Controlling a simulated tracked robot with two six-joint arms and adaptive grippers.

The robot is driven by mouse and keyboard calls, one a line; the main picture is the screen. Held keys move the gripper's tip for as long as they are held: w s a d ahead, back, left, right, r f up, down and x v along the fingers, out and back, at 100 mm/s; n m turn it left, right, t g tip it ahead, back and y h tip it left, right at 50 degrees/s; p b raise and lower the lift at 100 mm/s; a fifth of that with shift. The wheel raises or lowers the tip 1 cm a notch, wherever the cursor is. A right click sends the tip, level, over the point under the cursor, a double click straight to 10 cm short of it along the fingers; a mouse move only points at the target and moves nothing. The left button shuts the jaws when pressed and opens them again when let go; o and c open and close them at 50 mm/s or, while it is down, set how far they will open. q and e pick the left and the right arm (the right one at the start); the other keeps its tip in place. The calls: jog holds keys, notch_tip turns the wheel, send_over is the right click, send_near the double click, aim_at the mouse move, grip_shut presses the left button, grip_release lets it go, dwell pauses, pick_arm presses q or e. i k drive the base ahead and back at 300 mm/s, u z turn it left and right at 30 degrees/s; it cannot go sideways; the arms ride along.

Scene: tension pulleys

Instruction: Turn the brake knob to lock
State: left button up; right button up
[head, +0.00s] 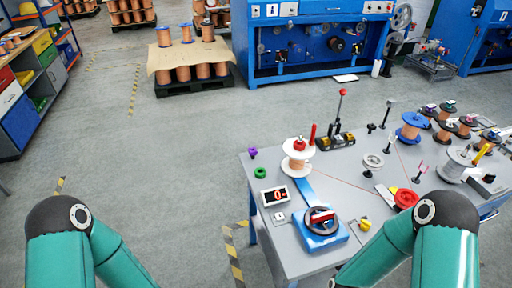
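A round dark knob with a red bar across it (320,219) sits on a blue base (322,243) at the near left of the grey worktable (285,228). No lock mark is readable on it, and I cannot tell for certain that it is the brake knob. A red round knob (405,198) is farther right, partly behind my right arm. A white-flanged copper spool (297,160) with a red top stands behind the display. My teal arms show at the lower left and lower right; both grippers are outside the picture.
A small display (275,195) with red digits lies left of the knob. A red-topped lever (341,105), a blue spool (410,127) and several small spools stand farther back. A yellow piece (365,225) lies right of the knob. Floor left of the table is clear.

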aim_at(490, 178)
jog(key=u, duration=1.3)
jog(key=i, duration=0.1)
jog(key=z, duration=3)
jog(key=k, duration=0.9)
jog(key=z, duration=0.15)
jog(key=i, duration=0.9)
jog(key=u, duration=0.1)
